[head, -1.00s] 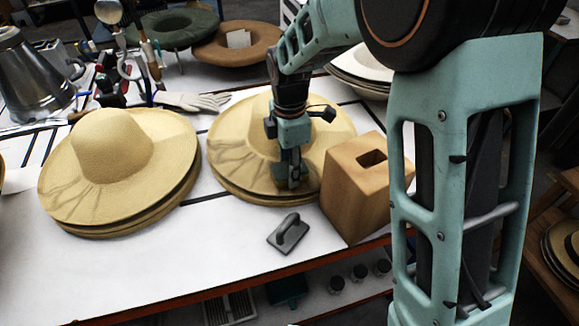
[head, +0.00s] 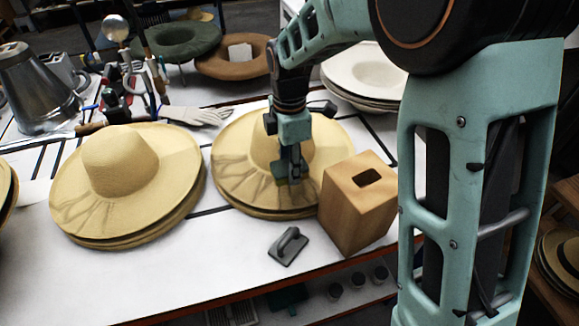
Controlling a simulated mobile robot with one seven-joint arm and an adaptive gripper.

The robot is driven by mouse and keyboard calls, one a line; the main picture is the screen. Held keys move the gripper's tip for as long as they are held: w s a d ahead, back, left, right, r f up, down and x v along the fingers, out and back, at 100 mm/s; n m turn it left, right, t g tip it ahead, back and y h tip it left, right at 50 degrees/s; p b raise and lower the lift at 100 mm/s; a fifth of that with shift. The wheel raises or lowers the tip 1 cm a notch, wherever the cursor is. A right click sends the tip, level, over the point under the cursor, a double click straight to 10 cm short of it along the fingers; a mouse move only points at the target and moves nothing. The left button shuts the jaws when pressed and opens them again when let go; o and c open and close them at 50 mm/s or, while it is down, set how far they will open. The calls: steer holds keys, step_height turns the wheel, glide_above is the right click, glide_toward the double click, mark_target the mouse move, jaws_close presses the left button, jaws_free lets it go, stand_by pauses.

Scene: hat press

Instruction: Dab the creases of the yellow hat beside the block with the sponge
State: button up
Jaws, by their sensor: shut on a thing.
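The yellow hat beside the block (head: 236,165) is the top one of a stack, with dark crease lines on the left and front of its brim. My gripper (head: 288,178) hangs over the front part of this hat, in front of the crown. It is shut on a small greenish sponge (head: 279,173), which shows mostly at its left side. Whether the sponge touches the hat I cannot tell. The wooden block (head: 357,205) with a slot in its top stands just right of the hat. My gripper and wrist hide part of the crown.
Another stack of yellow hats (head: 122,165), also creased, lies to the left.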

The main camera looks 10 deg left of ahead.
steer(key=shift+r+p, duration=2.45)
steer(key=shift+r, duration=1.25)
steer(key=shift+w+r+m+b, duration=0.1)
steer(key=shift+r+m+b, duration=0.3)
steer(key=shift+m+b, duration=0.4)
steer(key=shift+r+m+b, duration=0.65)
steer(key=shift+r+m, duration=0.7)
steer(key=shift+m, duration=0.25)
steer(key=p, duration=0.5)
glide_toward(290, 192)
steer(key=shift+f+b, duration=2.55)
steer(key=shift+f, duration=0.15)
steer(key=shift+f+b, duration=0.45)
steer(key=shift+f, duration=0.1)
